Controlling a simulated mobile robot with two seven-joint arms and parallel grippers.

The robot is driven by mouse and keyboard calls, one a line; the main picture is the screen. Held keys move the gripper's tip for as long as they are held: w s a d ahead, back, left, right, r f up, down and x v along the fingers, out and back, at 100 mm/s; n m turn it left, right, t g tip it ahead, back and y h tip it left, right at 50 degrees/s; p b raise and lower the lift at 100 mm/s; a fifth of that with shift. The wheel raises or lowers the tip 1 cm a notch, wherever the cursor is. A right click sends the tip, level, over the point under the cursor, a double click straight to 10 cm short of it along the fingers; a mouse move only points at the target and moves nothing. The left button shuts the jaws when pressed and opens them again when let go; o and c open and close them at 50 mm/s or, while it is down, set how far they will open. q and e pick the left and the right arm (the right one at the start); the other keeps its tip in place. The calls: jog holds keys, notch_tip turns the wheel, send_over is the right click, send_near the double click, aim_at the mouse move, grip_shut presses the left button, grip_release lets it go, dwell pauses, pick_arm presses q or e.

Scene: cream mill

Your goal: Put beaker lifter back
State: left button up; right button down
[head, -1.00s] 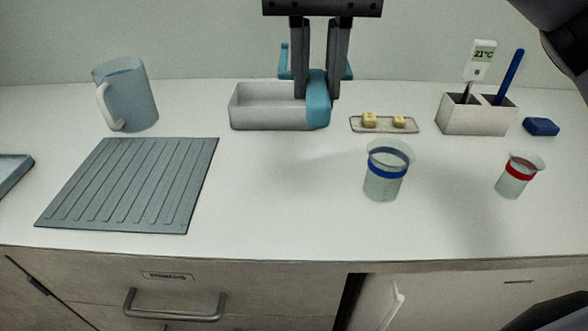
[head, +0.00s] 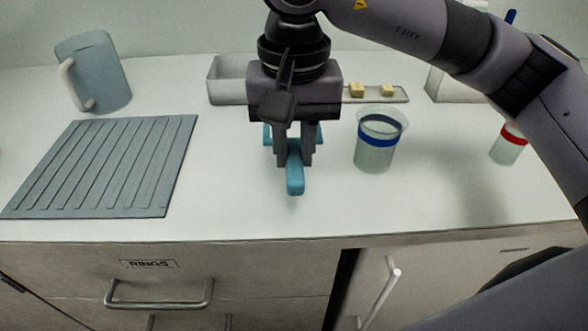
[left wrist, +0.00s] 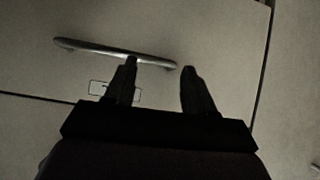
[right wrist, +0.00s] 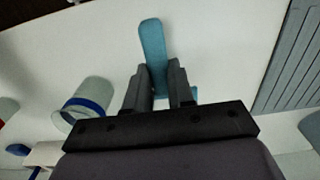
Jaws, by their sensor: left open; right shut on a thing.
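The teal beaker lifter (head: 295,181) is held by my right gripper (head: 294,160), whose fingers are shut on it. The lifter hangs over the white counter, in front of the grey open bin (head: 228,78) and left of the blue-banded beaker (head: 376,155). In the right wrist view the lifter's long flat end (right wrist: 152,42) sticks out beyond the fingers. Its far part is partly hidden by the gripper. My left gripper (left wrist: 160,72) is open and empty in the left wrist view, in front of the drawer front.
A ribbed grey mat (head: 100,168) and a jug (head: 98,70) are at left. A small tray (head: 399,97) with yellow cubes is behind the beaker; a red-banded beaker (head: 507,147) is at right. A drawer handle (head: 160,304) sits below a RINGS label.

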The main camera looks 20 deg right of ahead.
aim_at(294, 152)
jog(key=shift+f+b, duration=0.45)
jog(key=shift+f, duration=2.05)
jog(key=c, duration=1)
grip_release()
jog(key=shift+r, duration=0.15)
notch_tip(294, 152, up, 12)
jog(key=shift+r+p, duration=0.2)
jog(key=shift+p, duration=0.5)
